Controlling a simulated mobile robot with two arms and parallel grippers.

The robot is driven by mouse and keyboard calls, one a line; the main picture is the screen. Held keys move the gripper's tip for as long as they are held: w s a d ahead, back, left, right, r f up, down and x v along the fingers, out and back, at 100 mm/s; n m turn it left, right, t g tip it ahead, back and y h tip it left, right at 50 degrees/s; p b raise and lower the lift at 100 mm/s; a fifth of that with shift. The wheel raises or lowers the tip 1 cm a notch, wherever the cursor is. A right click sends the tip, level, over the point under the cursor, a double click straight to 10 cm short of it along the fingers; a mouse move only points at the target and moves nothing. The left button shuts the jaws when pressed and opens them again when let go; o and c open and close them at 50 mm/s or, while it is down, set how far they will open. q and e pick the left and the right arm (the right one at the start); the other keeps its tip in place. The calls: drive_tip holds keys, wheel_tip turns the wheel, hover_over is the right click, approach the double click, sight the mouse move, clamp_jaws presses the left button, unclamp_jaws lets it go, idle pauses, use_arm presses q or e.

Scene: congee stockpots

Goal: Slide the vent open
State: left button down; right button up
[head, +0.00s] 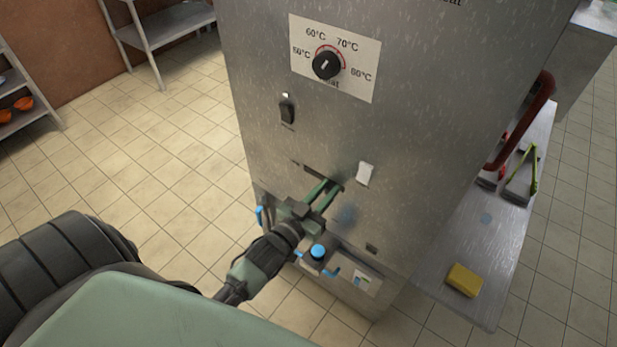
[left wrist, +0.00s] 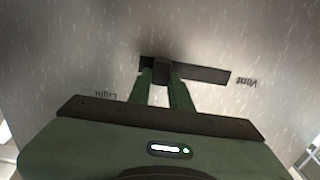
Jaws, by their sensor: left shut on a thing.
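The vent is a dark slot (left wrist: 208,75) in the steel front of a cabinet, with a small black slider knob (left wrist: 161,71) in it. In the left wrist view the knob sits toward the left part of the slot, away from the upside-down "Vent" label. My left gripper (head: 327,187) is shut on the knob, with one green finger on each side; its fingers also show in the left wrist view (left wrist: 161,84). In the head view the fingers are at the right part of the slot (head: 313,171) and hide the knob. My right gripper is not in view.
Above the slot are a temperature dial (head: 326,65) and a black switch (head: 287,110). A white switch (head: 365,174) is close right of my fingers. A blue-topped fitting (head: 318,252) is below my gripper.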

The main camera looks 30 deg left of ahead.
use_arm(q)
drive_tip(key=shift+s+d, duration=0.1)
drive_tip(key=shift+d, duration=0.65)
drive_tip(key=shift+f, duration=0.1)
drive_tip(key=c, duration=1.3)
unclamp_jaws()
drive_tip(key=shift+d, duration=0.15)
drive_tip(key=s, duration=0.2)
drive_tip(key=s+b, duration=0.1)
drive_tip(key=s, duration=0.4)
drive_tip(key=shift+s+a, duration=0.35)
drive_tip(key=shift+s, duration=0.05)
